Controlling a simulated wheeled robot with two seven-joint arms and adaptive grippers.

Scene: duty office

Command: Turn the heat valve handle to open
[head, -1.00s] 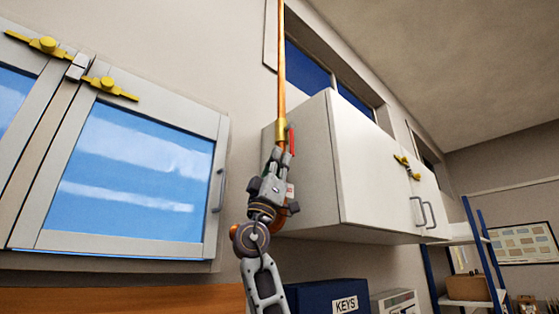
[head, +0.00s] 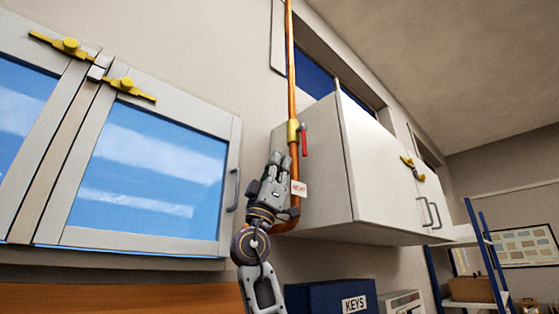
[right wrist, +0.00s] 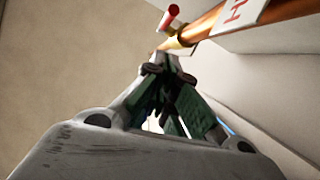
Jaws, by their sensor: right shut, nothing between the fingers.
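A copper pipe (head: 291,85) runs down the wall, with a brass valve body (head: 294,131) on it. The red valve handle (head: 305,139) hangs down along the pipe's right side; in the right wrist view the red handle (right wrist: 171,14) stands out beside the brass valve (right wrist: 180,44). A white HEAT tag (head: 299,188) is on the pipe below the valve. My right gripper (head: 276,156) is shut and empty, just left of the pipe and below the valve, apart from the handle. In the right wrist view its fingertips (right wrist: 168,55) point toward the valve. My left gripper is not in view.
A white wall cabinet (head: 385,165) stands close on the pipe's right. A framed window panel (head: 150,170) with yellow latches is at the left. A blue KEYS box (head: 320,297) is below. Bare wall lies between window panel and pipe.

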